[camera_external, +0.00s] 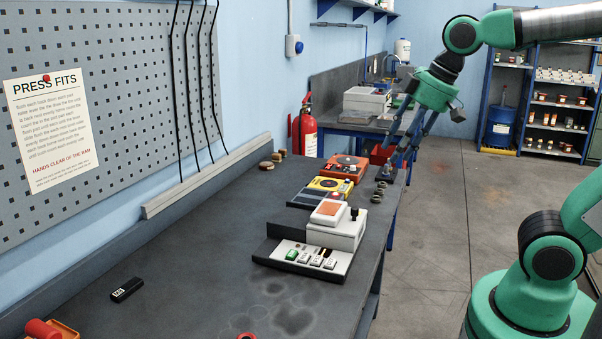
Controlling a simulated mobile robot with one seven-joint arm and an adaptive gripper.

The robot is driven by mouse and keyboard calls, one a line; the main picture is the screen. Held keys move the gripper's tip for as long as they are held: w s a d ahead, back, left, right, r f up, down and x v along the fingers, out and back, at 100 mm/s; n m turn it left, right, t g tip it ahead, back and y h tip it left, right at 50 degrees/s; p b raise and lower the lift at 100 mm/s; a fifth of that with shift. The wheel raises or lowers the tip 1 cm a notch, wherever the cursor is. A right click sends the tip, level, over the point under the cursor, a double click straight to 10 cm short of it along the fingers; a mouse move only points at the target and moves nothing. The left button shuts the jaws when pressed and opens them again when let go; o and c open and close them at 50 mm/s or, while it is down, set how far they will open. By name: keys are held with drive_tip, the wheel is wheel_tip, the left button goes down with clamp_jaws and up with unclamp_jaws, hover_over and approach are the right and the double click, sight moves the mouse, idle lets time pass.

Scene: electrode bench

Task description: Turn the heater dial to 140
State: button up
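No dial marked 140 can be read at this size, and I cannot tell for certain which device is the heater. An orange device (343,167) with a round dark dial on its top sits toward the far end of the bench. Nearer, a white box (336,232) has an orange top panel and a small dark knob (354,214). My gripper (398,150) hangs above the bench's far right edge, to the right of the orange device. Its dark fingers point down and look spread, with nothing seen between them. Contact with anything below is unclear.
A yellow meter (329,184) stands between the devices. A switch panel (304,260) with a green button lies in front of the white box. Small dark rings (377,196) sit near the right edge.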

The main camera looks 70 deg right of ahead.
drive_tip(key=w+d+r+n+g+p, duration=0.15)
drive_tip(key=w+d+r, duration=0.25)
drive_tip(key=w+d, duration=0.8)
drive_tip(key=n+g+p, duration=0.3)
drive_tip(key=p, duration=0.2)
hover_over(353, 168)
drive_tip(key=d, duration=0.1)
wheel_tip(353, 168, down, 17)
drive_tip(key=shift+w+d+f+m+y, duration=0.1)
drive_tip(key=shift+d+f+m+y, duration=0.05)
drive_tip(key=shift+m+y, duration=0.15)
drive_tip(key=shift+f, duration=0.1)
wheel_tip(353, 168, down, 14)
drive_tip(key=b, duration=0.2)
drive_tip(key=shift+r+b, duration=0.2)
drive_tip(key=shift+b, duration=0.15)
clamp_jaws()
